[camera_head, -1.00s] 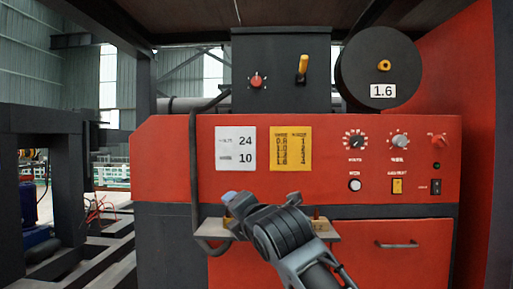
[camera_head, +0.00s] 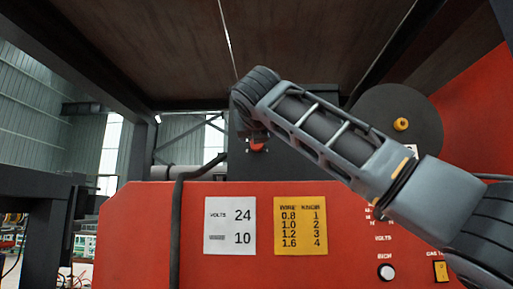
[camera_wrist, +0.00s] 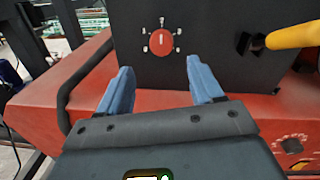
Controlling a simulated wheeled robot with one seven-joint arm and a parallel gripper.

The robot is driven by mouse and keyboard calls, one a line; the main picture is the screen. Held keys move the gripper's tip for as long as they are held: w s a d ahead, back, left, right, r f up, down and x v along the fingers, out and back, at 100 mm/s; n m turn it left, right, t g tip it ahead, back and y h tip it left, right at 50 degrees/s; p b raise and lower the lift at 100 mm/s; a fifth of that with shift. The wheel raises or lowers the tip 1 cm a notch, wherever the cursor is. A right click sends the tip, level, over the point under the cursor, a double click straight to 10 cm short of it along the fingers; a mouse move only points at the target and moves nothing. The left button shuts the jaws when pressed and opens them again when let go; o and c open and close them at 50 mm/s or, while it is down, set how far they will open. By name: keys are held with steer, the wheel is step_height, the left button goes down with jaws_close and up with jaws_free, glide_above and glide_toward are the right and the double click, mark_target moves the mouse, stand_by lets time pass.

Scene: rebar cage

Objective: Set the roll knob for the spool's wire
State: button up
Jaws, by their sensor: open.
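The red roll knob (camera_wrist: 162,43) sits on the front of the black feeder box (camera_wrist: 210,20); its pale pointer line points about straight up. Several small marks around it are too small to read. My gripper (camera_wrist: 159,66) is open and empty, its blue fingers below and either side of the knob, apart from it. In the head view the knob (camera_head: 257,147) shows partly beneath my arm. The dark wire spool (camera_head: 400,112) is at right, its label mostly hidden now; it read 1.6 earlier. The yellow chart (camera_head: 300,226) pairs wire 0.8, 1.0, 1.2, 1.6 with knob 1, 2, 3, 4.
A yellow lever (camera_wrist: 293,37) sticks out right of the knob. A dark cable (camera_wrist: 80,75) bends along the left. A white card (camera_head: 230,226) reads 24 and 10. The red cabinet (camera_head: 140,235) stands below, with a button (camera_head: 386,272). A dark roof (camera_head: 300,35) hangs above.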

steer(key=w+p, duration=0.3)
steer(key=w, duration=0.5)
steer(key=shift+a+r, duration=0.2)
steer(key=shift+c, duration=0.5)
steer(key=c, duration=1)
steer(key=shift+o, duration=0.2)
